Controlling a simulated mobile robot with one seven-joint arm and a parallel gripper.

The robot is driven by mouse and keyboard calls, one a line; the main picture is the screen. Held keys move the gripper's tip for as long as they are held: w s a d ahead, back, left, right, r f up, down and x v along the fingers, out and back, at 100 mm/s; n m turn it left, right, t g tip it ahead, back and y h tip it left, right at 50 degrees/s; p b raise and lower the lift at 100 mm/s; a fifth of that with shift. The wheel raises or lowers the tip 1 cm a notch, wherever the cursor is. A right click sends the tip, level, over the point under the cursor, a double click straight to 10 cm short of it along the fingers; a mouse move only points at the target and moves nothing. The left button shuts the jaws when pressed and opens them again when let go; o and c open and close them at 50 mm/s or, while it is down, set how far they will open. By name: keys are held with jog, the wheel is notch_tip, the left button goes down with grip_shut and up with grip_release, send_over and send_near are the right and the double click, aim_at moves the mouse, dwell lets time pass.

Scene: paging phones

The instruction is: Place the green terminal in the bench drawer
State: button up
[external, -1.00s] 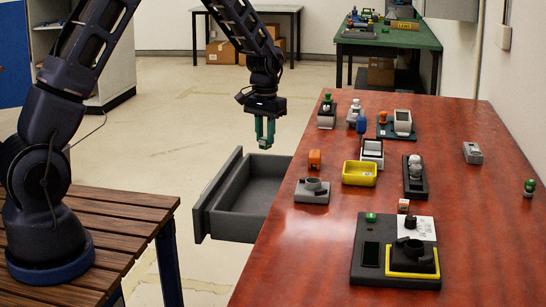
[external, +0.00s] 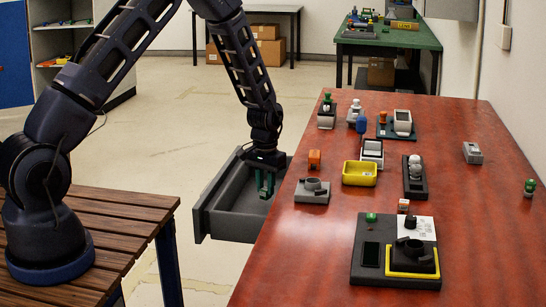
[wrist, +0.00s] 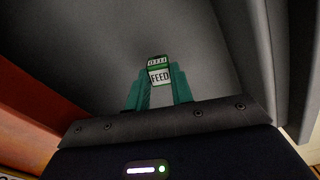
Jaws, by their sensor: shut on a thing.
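My gripper (external: 266,186) points down inside the open grey bench drawer (external: 229,227). In the wrist view my gripper (wrist: 158,92) has its teal fingers shut on the green terminal (wrist: 159,66), a small green block with a white label reading FEED. The drawer's grey floor (wrist: 95,55) lies beyond the terminal in that view. The terminal is hard to make out between the fingertips in the external view. I cannot tell whether it touches the drawer floor.
The red-brown bench (external: 300,255) stands right of the drawer. The slatted table (external: 110,215) is at left.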

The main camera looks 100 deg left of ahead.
aim_at(266, 189)
jog(key=shift+f, duration=1.1)
jog(key=shift+f, duration=0.1)
jog(key=o, duration=0.9)
jog(key=shift+o, duration=0.2)
notch_tip(266, 189, up, 12)
jog(key=shift+r, duration=0.2)
